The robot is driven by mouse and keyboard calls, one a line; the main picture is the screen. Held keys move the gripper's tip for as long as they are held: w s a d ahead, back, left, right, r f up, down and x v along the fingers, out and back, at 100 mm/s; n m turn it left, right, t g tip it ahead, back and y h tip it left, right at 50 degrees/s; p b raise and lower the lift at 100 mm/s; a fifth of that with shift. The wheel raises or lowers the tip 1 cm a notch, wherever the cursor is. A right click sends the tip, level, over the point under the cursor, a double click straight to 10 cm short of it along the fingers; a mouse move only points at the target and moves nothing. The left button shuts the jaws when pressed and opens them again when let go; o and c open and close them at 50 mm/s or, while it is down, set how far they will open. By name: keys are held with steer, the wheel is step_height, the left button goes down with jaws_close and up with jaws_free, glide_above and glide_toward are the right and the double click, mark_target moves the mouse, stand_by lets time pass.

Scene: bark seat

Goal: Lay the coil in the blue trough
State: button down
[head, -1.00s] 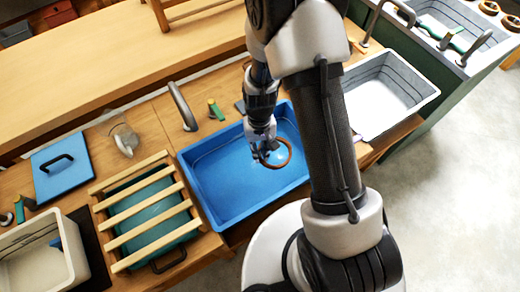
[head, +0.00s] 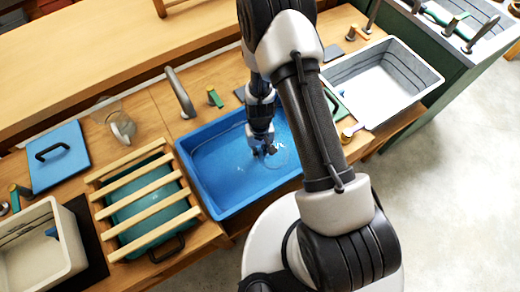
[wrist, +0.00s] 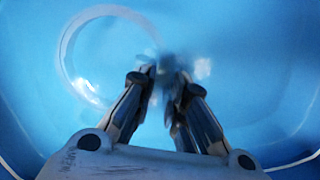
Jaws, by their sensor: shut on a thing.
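The blue trough (head: 205,192) stands in the bench and seems to hold water, with bright glints on it. My gripper (head: 264,151) reaches down into it, right of the trough's middle. The coil is a thin ring (head: 288,162), seen only as a faint bluish outline at the fingertips, apparently under the water. In the wrist view the coil (wrist: 65,50) is a pale ring left of my fingertips (wrist: 165,70), its right edge running to them. My fingers are close together on that edge. The exact grip is blurred.
Left of the trough is a teal basin under a wooden slatted rack (head: 150,205). A tap (head: 180,92) stands behind the trough. A white basin (head: 425,75) is to the right. A blue lid (head: 58,155) and a cream bin (head: 65,240) lie at left.

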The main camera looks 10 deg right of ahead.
steer(key=shift+f, duration=0.3)
steer(key=c, duration=1.6)
jaws_free()
steer(key=shift+o, duration=0.2)
steer(key=o, duration=0.3)
steer(key=shift+o, duration=0.2)
step_height(320, 180, up, 19)
steer(key=p, duration=1.3)
steer(key=shift+p, duration=0.3)
